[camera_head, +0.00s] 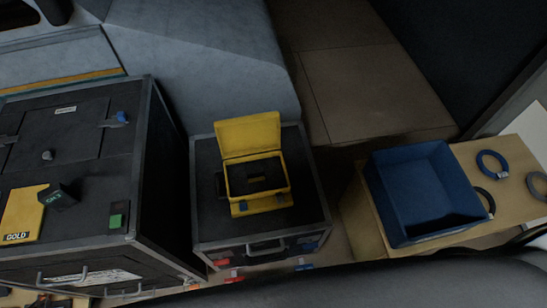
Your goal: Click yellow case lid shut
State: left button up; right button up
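A small yellow case (259,200) sits on top of a black flight case in the middle of the view. Its yellow lid (248,135) stands open, tilted up at the back. A dark insert (257,175) fills the inside of the case, and blue latches show on its front face. Neither of my grippers is in view.
The black flight case (212,233) has bare margins around the yellow case. A larger black case (145,180) stands at left with a yellow card (22,212) and a small black block (58,197) on it. At right, a blue bin (385,200) and a blue ring (492,164) rest on a wooden table (470,170).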

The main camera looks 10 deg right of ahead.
aim_at(255, 133)
jog(key=k+l+u, duration=0.1)
jog(key=u, duration=0.35)
jog(key=k+l+u, duration=0.15)
jog(key=l+u, duration=0.15)
jog(key=u, duration=0.15)
jog(key=k+l+u, duration=0.15)
jog(key=u, duration=0.25)
